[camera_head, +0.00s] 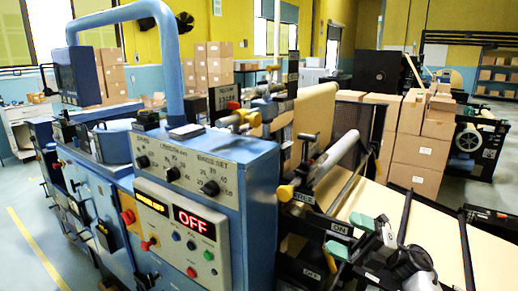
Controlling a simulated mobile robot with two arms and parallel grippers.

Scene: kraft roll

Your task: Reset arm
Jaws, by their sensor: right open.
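My right gripper (349,236) is at the lower right, with its arm coming in from the bottom edge. Its two green-grey fingertips are apart and nothing shows between them. It is over the black side frame of the roll machine, close to the ON and OFF labels; whether it touches the frame I cannot tell. My left gripper is not in view. The blue control cabinet (200,160) stands left of my right gripper. Its red display (195,223) reads OFF.
A kraft paper sheet (480,255) runs along the right, beside a metal roller (337,155) with yellow ends. A blue tube handle (172,60) arches over the cabinet. Stacked cartons (418,150) stand behind. Open floor (30,225) with a yellow line is at the left.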

